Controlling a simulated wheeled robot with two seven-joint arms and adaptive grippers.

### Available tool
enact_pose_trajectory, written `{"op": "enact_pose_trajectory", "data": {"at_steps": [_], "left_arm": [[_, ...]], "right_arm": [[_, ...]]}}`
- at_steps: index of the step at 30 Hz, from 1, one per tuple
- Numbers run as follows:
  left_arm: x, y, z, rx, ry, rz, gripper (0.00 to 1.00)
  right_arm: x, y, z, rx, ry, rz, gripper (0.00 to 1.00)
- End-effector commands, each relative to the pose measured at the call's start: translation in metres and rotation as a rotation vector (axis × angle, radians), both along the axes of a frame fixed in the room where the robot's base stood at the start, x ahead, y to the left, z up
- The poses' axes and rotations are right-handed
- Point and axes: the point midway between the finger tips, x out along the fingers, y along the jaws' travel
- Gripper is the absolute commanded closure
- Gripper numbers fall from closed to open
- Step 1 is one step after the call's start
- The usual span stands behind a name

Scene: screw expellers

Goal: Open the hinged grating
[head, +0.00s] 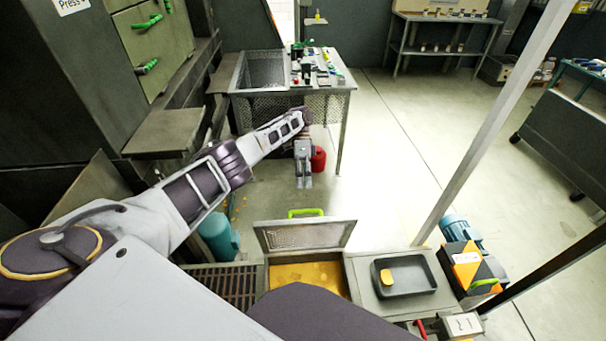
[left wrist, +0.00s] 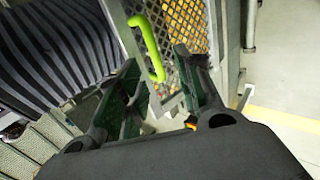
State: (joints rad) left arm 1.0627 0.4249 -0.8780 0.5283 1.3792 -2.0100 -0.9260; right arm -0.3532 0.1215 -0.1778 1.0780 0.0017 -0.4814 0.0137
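The hinged grating (head: 305,235) is a framed mesh panel at the bottom centre of the head view. It stands tilted up over an opening with yellow-orange material (head: 308,275) in it. Its bright green handle (head: 305,212) is on the upper edge, and the handle also shows in the left wrist view (left wrist: 149,45). My left gripper (head: 304,184) points down beyond the handle, in line with it in the picture. In the left wrist view its fingers (left wrist: 165,95) are apart with nothing clamped between them. The handle is seen beyond the fingers. My right gripper is not in view.
A dark tray (head: 405,277) with a yellow piece is right of the opening, and slats (head: 225,285) are left of it. A slanted post (head: 490,125) rises at right. A mesh-sided table (head: 335,92) with small items stands behind. A red container (head: 318,160) is by the gripper.

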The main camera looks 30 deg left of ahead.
Motion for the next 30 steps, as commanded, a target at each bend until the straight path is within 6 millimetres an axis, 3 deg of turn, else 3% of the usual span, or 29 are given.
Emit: {"op": "enact_pose_trajectory", "data": {"at_steps": [16,30], "left_arm": [[0.012,0.008,0.017,0.0,0.0,0.0,0.65],[0.013,0.009,0.019,0.0,0.0,0.0,0.65]], "right_arm": [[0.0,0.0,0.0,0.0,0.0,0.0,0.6],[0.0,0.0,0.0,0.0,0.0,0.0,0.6]]}}
